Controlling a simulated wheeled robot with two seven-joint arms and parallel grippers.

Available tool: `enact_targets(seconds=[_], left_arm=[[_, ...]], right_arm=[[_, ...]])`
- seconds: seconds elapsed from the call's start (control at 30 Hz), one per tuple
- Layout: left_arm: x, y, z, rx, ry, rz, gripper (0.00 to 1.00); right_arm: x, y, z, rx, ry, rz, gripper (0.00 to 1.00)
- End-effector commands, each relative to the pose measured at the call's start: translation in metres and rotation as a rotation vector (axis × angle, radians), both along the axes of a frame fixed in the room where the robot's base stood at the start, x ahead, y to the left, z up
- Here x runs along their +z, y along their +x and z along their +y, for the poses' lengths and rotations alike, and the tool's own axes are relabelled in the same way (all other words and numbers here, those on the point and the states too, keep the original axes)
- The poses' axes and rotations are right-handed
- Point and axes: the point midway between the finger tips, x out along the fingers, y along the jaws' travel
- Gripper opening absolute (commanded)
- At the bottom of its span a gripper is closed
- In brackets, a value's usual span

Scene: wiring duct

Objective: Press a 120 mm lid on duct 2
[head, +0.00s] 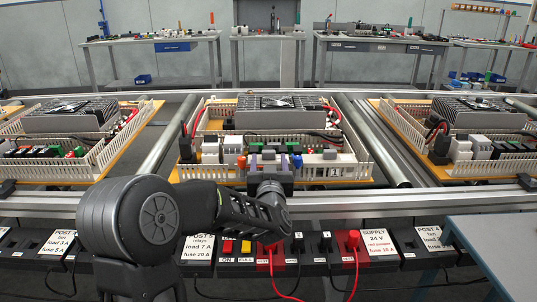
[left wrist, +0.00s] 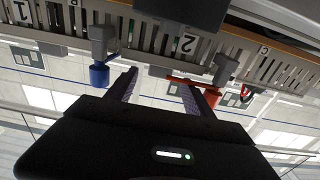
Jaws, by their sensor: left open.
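My left gripper (head: 270,178) is at the front edge of the middle panel, in front of its front duct wall. In the left wrist view its two fingers (left wrist: 155,80) are apart, with nothing visible between them. Duct 2 (left wrist: 188,44) is a grey slotted duct bearing the label "2", just beyond the fingertips. A blue-capped grey part (left wrist: 99,75) and an orange-red-capped part (left wrist: 208,95) are on either side of the fingers. They also show in the head view, orange (head: 242,162) and blue (head: 297,162). I cannot make out a loose lid. My right gripper is not in view.
The middle panel (head: 360,183) carries a heat-sink block (head: 280,112) and wired modules. Similar panels stand left (head: 60,170) and right (head: 470,168) on the roller conveyor. A dark block (left wrist: 185,12) overhangs the duct. Labelled sockets and a red cable line the front rail.

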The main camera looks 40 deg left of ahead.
Motion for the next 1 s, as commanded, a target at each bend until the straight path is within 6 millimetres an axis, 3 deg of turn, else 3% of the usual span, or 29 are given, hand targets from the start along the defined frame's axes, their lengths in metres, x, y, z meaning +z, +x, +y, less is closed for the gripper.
enact_targets(seconds=[0.23, 1.0], left_arm=[[-0.001, -0.02, -0.015, -0.001, -0.001, 0.001, 0.61], [-0.001, -0.02, -0.016, -0.001, 0.0, 0.0, 0.61]], right_arm=[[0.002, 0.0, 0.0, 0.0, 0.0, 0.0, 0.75], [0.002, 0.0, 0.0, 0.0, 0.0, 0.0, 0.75]])
